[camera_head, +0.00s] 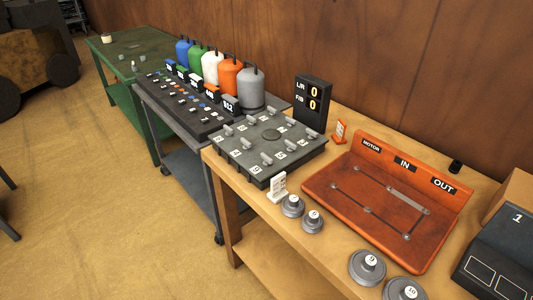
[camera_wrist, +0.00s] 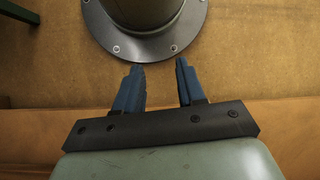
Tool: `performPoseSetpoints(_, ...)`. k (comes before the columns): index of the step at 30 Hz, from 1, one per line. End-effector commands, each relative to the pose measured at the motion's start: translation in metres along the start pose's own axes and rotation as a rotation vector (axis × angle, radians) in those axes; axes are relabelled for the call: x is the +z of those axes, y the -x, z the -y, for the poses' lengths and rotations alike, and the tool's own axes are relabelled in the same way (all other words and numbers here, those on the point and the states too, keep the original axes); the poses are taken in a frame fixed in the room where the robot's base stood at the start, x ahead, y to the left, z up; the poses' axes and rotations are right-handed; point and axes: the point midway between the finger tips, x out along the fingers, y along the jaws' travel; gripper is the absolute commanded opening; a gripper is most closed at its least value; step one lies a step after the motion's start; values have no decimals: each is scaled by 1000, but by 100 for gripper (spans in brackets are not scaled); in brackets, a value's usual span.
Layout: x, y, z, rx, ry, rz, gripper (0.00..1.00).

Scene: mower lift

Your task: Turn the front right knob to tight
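A dark square panel (camera_head: 238,164) stands on the wooden bench in the head view. Several grey lever-like knobs sit on its top, each by a small white label. One knob (camera_head: 267,159) is near the panel's front edge, and another (camera_head: 290,146) is toward its right side. The labels and exact knob settings are too small to read, and I cannot tell which knob is called front right. My gripper (camera_wrist: 160,75) shows only in the wrist view. Its two blue fingers are apart with nothing between them, above tan floor. No panel or knob shows there.
A black display reading 0 and 0 (camera_head: 313,101) stands behind the panel. A white tag stand (camera_head: 278,188) and grey weights (camera_head: 292,206) are close in front. An orange tray (camera_head: 340,215) lies right. Canisters (camera_head: 250,88) stand on a cart behind left.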

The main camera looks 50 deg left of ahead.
Motion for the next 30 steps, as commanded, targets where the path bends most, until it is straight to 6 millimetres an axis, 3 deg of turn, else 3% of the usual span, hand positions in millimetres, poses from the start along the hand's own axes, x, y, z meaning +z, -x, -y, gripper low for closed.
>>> performPoseSetpoints(1, -19, -1, 12, -5, 52, -12, 39)
performPoseSetpoints(6, -60, 2, 58, -37, 227, -53, 39)
performPoseSetpoints(15, -117, 5, 155, -82, 527, -124, 39)
performPoseSetpoints(22, -144, 6, 238, -108, 736, -180, 39)
performPoseSetpoints(30, -158, 5, 337, -128, 949, -243, 39)
